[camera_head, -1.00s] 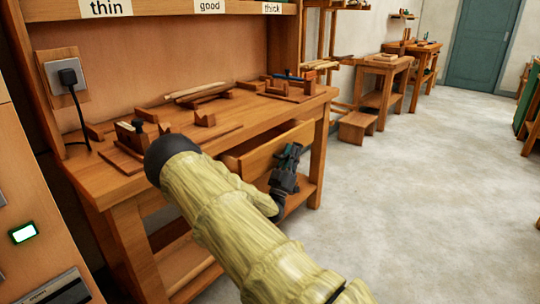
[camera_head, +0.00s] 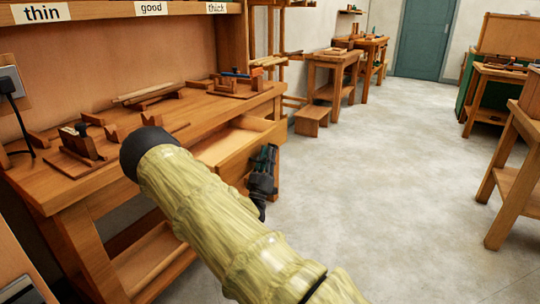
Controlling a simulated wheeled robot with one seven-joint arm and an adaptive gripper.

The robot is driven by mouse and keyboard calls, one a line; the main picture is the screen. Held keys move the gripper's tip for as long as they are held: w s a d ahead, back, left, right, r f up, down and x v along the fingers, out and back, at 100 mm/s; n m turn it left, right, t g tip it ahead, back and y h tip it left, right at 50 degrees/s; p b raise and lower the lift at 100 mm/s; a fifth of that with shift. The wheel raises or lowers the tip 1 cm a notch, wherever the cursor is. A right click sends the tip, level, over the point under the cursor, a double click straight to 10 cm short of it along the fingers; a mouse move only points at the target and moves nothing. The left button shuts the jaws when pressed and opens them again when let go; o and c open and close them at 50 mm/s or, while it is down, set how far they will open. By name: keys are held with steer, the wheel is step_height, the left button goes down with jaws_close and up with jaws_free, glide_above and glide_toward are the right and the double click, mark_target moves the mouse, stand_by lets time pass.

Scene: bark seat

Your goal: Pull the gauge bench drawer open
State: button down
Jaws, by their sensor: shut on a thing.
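The gauge bench (camera_head: 72,191) stands at the left under signs reading thin, good and thick. Its drawer (camera_head: 238,147) is pulled well out from the bench front, and its inside shows as empty where I can see it. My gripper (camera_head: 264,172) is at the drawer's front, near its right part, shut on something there. The handle is hidden behind the gripper and my arm. My arm covers the left part of the drawer.
Wooden jigs and sticks (camera_head: 146,95) lie on the bench top. A low stool (camera_head: 312,121) and other benches (camera_head: 333,75) stand beyond. A wooden stand (camera_head: 518,165) is at the right. The grey floor (camera_head: 390,190) between is clear.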

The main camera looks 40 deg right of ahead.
steer(key=shift+f, duration=0.1)
steer(key=c, duration=1.5)
jaws_free()
steer(key=shift+a, duration=0.1)
steer(key=v, duration=1.2)
steer(key=shift+w, duration=0.1)
